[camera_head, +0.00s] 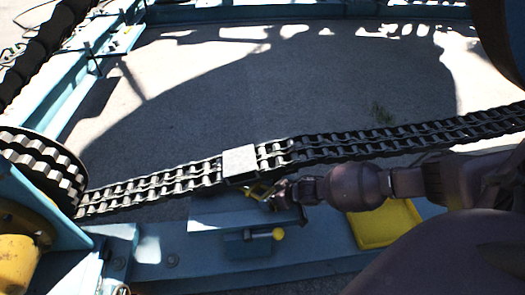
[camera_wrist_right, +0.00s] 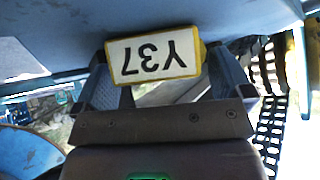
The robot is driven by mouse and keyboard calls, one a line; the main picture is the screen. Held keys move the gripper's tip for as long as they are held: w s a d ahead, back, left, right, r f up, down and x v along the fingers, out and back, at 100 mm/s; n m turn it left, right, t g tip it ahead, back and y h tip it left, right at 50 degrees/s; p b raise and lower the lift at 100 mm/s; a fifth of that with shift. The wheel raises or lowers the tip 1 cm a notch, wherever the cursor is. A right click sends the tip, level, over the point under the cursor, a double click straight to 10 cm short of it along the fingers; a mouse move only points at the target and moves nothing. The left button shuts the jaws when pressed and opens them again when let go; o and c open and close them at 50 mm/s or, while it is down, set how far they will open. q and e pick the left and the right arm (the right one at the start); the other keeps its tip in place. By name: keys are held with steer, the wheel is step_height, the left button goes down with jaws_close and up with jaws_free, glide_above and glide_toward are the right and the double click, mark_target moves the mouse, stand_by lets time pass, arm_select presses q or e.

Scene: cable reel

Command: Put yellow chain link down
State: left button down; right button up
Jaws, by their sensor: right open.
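The yellow chain link, with a white face marked Y37 (camera_wrist_right: 153,58), shows upside down in the right wrist view, at the tips of my right gripper's fingers. My right gripper (camera_wrist_right: 166,70) is open, with one finger on each side of it; I cannot tell whether they touch it. In the head view my right gripper (camera_head: 260,191) is just below the chain, near a pale block (camera_head: 240,162) set on it. A small yellow piece (camera_head: 254,191) shows at its fingertips, mostly hidden. My left gripper is not in view.
The black double chain (camera_head: 375,143) runs across to a toothed wheel (camera_head: 40,168) at the left. A blue frame (camera_head: 320,245) lies below it, with a yellow-ended rod (camera_head: 278,234) and a yellow plate (camera_head: 378,232). The concrete floor (camera_head: 270,85) beyond is mostly open.

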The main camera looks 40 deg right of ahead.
steer(key=c, duration=1.4)
